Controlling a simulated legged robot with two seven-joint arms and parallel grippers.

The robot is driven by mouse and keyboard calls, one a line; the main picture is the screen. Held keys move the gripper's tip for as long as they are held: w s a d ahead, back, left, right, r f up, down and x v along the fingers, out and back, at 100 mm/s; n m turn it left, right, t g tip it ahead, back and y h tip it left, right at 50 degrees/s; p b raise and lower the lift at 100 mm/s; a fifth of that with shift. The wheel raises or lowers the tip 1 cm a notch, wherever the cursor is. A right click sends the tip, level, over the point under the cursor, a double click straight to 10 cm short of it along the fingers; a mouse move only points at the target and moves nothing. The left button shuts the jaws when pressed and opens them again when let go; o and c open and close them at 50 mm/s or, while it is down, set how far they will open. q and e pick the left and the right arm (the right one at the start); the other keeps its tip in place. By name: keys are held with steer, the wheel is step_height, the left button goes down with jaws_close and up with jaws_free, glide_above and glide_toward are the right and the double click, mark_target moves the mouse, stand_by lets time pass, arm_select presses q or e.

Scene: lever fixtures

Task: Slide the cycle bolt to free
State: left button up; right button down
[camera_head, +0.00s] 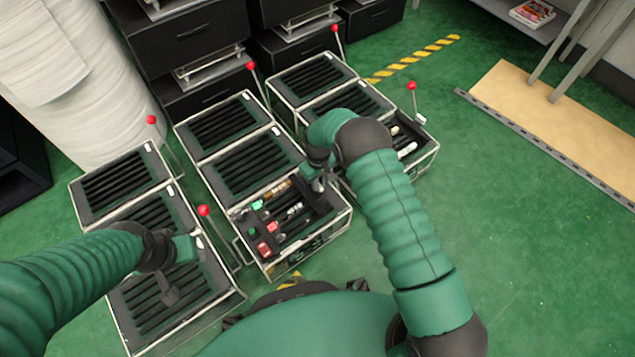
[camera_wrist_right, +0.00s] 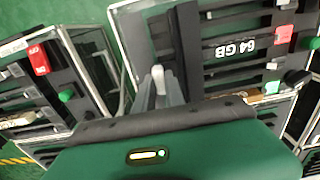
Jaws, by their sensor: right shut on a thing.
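In the head view my right gripper (camera_head: 318,184) reaches down at the right side of the middle case's open front bay (camera_head: 285,222). In the right wrist view its fingers (camera_wrist_right: 160,92) are closed around a small pale peg (camera_wrist_right: 157,74) beside a dark upright bar. I take this peg for the cycle bolt, but no label on it can be read. My right arm and fingers hide part of the fixture. My left gripper (camera_head: 172,288) hangs above the left case's black slatted top (camera_head: 150,315); its finger opening is unclear.
The middle bay holds a green block (camera_head: 257,205), a red block (camera_head: 263,248) and several rods. A part marked 64 GB (camera_wrist_right: 235,48) lies close to my right fingers. Red-knobbed levers (camera_head: 204,211) stand on the cases. Green floor on the right (camera_head: 520,260) is clear.

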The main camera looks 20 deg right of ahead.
steer(key=d, duration=0.1)
steer(key=w+d, duration=0.1)
steer(key=d, duration=0.2)
steer(key=shift+w+d, duration=0.2)
steer(key=shift+w, duration=0.1)
steer(key=shift+w+d, duration=0.15)
steer(key=shift+d, duration=0.15)
steer(key=c, duration=1.4)
jaws_free()
step_height(320, 180, up, 17)
steer(key=p, duration=0.8)
steer(key=shift+f+p, duration=0.15)
steer(key=shift+p, duration=0.25)
